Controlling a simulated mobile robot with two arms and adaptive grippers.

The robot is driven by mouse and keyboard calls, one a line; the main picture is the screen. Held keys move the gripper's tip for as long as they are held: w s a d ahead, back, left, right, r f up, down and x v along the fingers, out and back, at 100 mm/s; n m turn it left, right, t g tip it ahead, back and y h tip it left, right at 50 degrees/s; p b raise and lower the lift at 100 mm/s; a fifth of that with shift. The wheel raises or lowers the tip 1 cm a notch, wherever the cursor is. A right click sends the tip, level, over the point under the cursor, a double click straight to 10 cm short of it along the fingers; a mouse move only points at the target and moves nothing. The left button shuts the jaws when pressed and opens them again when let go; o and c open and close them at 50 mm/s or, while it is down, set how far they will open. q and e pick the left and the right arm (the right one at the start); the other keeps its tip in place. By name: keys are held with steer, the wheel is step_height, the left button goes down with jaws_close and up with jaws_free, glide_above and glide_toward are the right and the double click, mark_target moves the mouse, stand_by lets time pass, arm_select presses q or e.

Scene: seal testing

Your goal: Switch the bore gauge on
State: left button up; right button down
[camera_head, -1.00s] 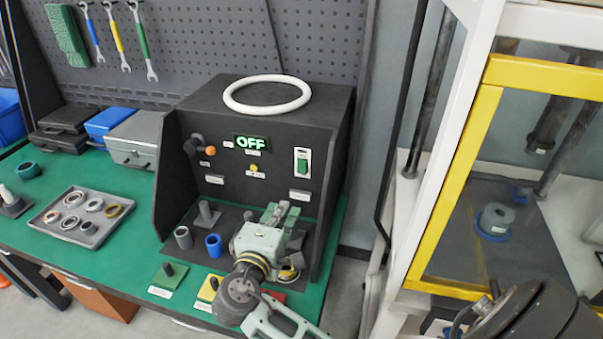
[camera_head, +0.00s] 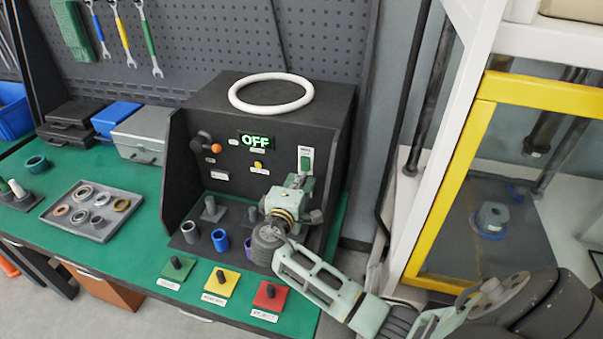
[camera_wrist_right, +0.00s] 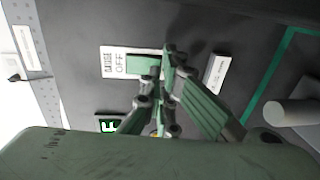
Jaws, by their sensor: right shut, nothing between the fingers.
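The bore gauge (camera_head: 262,110) is a black box-shaped station on the green bench, and its lit display (camera_head: 257,140) reads OFF. A green switch (camera_head: 305,160) on a white plate sits at the right of its front panel. The switch also shows in the right wrist view (camera_wrist_right: 143,64), partly covered by my fingers, on a plate marked OFF. My right gripper (camera_head: 299,181) is shut and empty, with its fingertips just in front of the switch's lower part. I cannot tell whether they touch it. My left gripper is not in view.
A white ring (camera_head: 270,92) lies on top of the station. Blue (camera_head: 220,240) and grey (camera_head: 190,231) sleeves stand on its floor. Green, yellow (camera_head: 220,283) and red (camera_head: 270,296) plates with pegs lie in front. A tray of rings (camera_head: 92,228) is at left; a yellow-framed machine (camera_head: 445,190) stands right.

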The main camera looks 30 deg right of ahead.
steer(key=shift+w+d, duration=0.4)
steer(key=shift+d, duration=0.05)
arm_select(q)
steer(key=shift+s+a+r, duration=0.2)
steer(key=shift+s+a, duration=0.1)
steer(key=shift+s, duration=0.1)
arm_select(e)
steer(key=shift+d+f, duration=0.1)
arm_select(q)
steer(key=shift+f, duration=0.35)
arm_select(e)
steer(key=shift+w+d+f, duration=0.1)
steer(key=shift+w+d, duration=0.1)
steer(key=shift+w, duration=0.05)
arm_select(q)
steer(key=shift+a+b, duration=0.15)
steer(key=shift+b, duration=0.2)
arm_select(e)
steer(key=shift+f, duration=0.15)
